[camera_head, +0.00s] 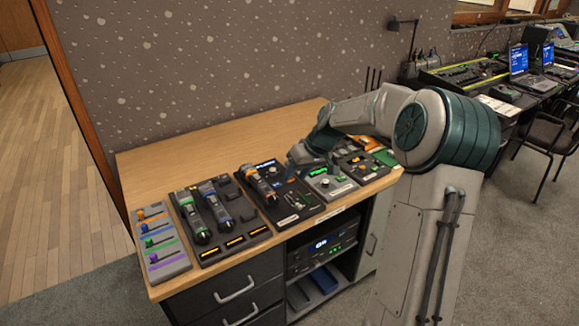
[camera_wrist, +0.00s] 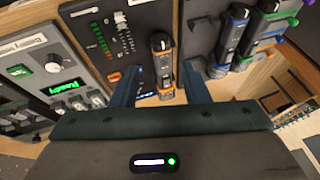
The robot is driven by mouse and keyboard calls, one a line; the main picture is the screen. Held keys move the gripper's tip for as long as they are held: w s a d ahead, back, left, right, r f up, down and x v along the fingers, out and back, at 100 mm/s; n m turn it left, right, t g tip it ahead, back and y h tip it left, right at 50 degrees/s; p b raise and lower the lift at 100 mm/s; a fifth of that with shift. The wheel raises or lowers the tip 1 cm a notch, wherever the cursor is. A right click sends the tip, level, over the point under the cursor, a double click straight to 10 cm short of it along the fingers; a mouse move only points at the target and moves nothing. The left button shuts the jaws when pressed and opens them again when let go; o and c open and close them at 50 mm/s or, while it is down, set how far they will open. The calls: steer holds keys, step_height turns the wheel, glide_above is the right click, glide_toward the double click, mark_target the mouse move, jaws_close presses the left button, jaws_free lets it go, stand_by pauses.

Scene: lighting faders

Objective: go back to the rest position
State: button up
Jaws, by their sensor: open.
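My gripper (camera_head: 286,176) is open above the desk's row of panels, over the black panel with an orange-trimmed device. In the wrist view its two dark blue fingers (camera_wrist: 161,70) stand wide apart. The orange-trimmed black device (camera_wrist: 162,62) shows in the gap between them, and neither finger is seen closed on it. In the head view the same device (camera_head: 258,184) lies to the left of my gripper. My arm reaches in from the right, bent over the right end of the desk. My wrist hides part of the panels there.
The wooden desk (camera_head: 160,162) carries a pale fader strip (camera_head: 158,243) and a panel (camera_head: 220,217) with green- and blue-trimmed devices. A grey panel with a green display (camera_head: 328,182) lies under my arm. The desk's back is clear. A wall (camera_head: 210,60) stands behind.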

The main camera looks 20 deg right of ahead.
steer(key=s+a+r+m+h+p, duration=0.1)
steer(key=s+a+r, duration=0.1)
steer(key=s, duration=0.8)
steer(key=s+a+r+m+h+p, duration=0.1)
steer(key=s+a+r, duration=0.1)
steer(key=s, duration=0.9)
steer(key=s+a+r+m+h+p, duration=0.1)
steer(key=s+r, duration=0.3)
steer(key=s, duration=0.7)
steer(key=shift+a+r+g+h+p, duration=0.2)
steer(key=shift+a+g+h+p, duration=0.15)
steer(key=shift+h, duration=0.25)
